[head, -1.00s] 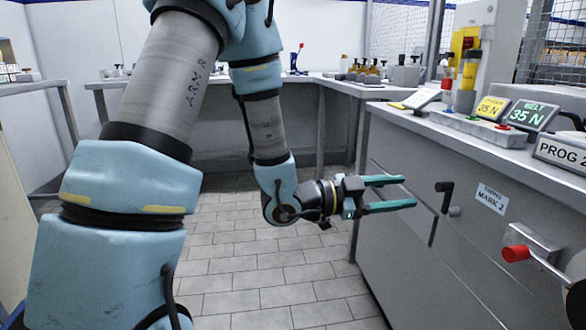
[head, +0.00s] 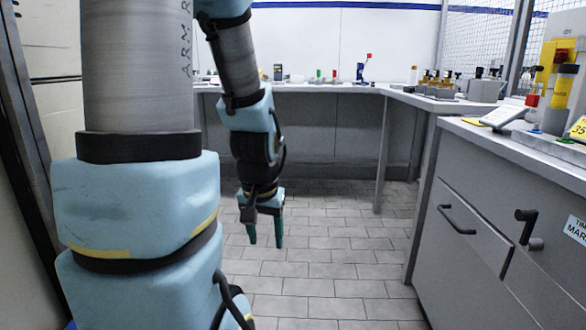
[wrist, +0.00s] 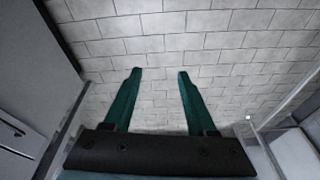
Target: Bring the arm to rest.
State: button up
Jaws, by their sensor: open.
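My gripper (head: 266,232) hangs at the end of my arm in the head view, pointing down over the tiled floor. Its green fingers also show in the wrist view (wrist: 156,75), spread apart with only floor tiles between and beyond them. It holds nothing and touches nothing that I can see. My arm is bent, with the large lower links filling the left of the head view.
A grey cabinet (head: 468,190) with a black drawer handle (head: 456,220) and a black crank (head: 527,228) stands at right. A long bench (head: 310,90) with small items runs along the back. The tiled floor (head: 330,265) between is clear.

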notch_tip(320, 180, up, 32)
jog(key=s+a+n+g+p, duration=0.1)
jog(key=s+p, duration=0.1)
jog(key=p, duration=2.9)
jog(key=shift+s+p, duration=0.25)
jog(key=shift+p, duration=0.1)
